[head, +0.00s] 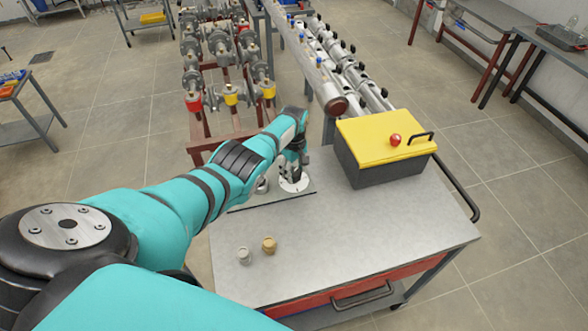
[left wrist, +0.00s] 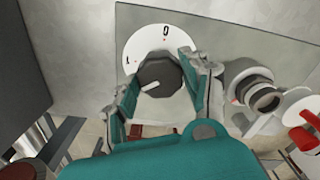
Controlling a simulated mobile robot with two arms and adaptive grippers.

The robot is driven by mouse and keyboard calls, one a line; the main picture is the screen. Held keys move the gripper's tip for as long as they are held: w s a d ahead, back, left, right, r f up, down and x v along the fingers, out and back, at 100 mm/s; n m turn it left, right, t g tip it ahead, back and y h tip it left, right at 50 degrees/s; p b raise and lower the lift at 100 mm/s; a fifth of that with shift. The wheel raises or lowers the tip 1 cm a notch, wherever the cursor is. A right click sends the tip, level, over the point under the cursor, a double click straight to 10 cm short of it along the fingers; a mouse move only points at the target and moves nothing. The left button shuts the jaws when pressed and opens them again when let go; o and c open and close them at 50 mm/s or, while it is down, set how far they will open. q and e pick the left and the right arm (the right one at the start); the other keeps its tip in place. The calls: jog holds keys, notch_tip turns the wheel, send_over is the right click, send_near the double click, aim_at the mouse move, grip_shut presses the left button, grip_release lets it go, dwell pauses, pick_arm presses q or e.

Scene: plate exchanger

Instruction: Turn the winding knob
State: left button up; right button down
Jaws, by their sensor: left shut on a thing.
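The winding knob (left wrist: 160,75) is dark and many-sided, with a short white pointer mark towards its lower left. It sits on a round white dial (left wrist: 143,46) with printed marks, on a grey panel. My left gripper (left wrist: 161,84) has a finger on either side of the knob and is shut on it. In the head view my left gripper (head: 291,166) reaches down to the white dial (head: 294,184) on the workbench; there the arm and gripper hide most of the knob. My right gripper is not in view.
A dark box with a yellow lid (head: 385,137) and red button stands right of the dial. Two small cylinders, one grey (head: 244,256) and one tan (head: 269,244), stand on the workbench (head: 370,240). A metal fitting (left wrist: 257,90) sits close right of the knob.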

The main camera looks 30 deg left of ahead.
pick_arm(q)
jog(key=n, duration=0.5)
jog(key=shift+w+r+n, duration=0.1)
jog(key=shift+r+n, duration=0.05)
jog(key=shift+n, duration=0.15)
jog(key=n, duration=0.5)
jog(key=shift+a, duration=0.1)
jog(key=n, duration=0.7)
jog(key=shift+n, duration=0.3)
jog(key=n, duration=0.2)
jog(key=shift+w+n+b, duration=0.1)
jog(key=shift+n+b, duration=0.2)
jog(key=shift+n, duration=0.1)
jog(key=n+b, duration=0.2)
jog(key=b, duration=0.1)
jog(key=f+n+b, duration=0.1)
jog(key=b, duration=0.2)
jog(key=shift+n+b, duration=0.35)
jog(key=shift+n, duration=0.05)
jog(key=n+b, duration=0.3)
jog(key=b, duration=1.2)
jog(key=shift+r, duration=0.2)
jog(key=shift+r+n+b, duration=0.15)
jog(key=shift+n+b, duration=0.25)
jog(key=shift+b, duration=0.2)
jog(key=shift+r, duration=0.1)
